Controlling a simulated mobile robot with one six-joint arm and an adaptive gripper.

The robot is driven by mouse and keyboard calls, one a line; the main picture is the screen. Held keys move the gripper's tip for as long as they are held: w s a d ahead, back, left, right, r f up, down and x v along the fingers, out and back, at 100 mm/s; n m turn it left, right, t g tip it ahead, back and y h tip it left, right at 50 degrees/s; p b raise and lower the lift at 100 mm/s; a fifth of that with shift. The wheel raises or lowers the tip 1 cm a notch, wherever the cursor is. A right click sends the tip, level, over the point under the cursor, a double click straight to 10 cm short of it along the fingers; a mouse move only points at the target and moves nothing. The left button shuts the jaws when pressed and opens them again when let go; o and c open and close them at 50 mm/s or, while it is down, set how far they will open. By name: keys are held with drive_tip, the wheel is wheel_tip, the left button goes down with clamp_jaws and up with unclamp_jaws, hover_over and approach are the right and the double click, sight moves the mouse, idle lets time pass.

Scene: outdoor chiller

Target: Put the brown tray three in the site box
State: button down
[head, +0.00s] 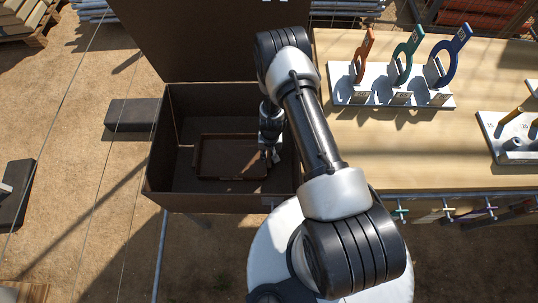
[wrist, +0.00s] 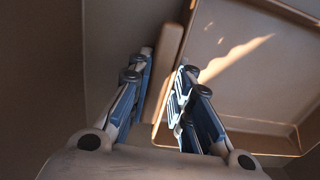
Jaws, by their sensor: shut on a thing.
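The brown tray (head: 228,158) is inside the open brown site box (head: 215,202), low down, near the box floor; I cannot tell whether it rests on it. My gripper (head: 268,154) reaches down into the box at the tray's right end. In the wrist view my gripper (wrist: 165,95) has its fingers on both sides of the tray's rim, shut on it. The tray (wrist: 235,75) spreads to the right there, its inside lit by a strip of sun. My arm hides part of the box's right side in the head view.
The box's raised lid (head: 195,40) stands at the back. A wooden table (head: 400,145) adjoins on the right, with a white rack (head: 390,90) of coloured tools and another holder (head: 510,140). Dark blocks (head: 130,115) lie on sandy ground at left.

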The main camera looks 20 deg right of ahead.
drive_tip(key=shift+r, duration=0.1)
drive_tip(key=c, duration=1.9)
unclamp_jaws()
drive_tip(key=o, duration=0.4)
drive_tip(key=shift+o, duration=0.2)
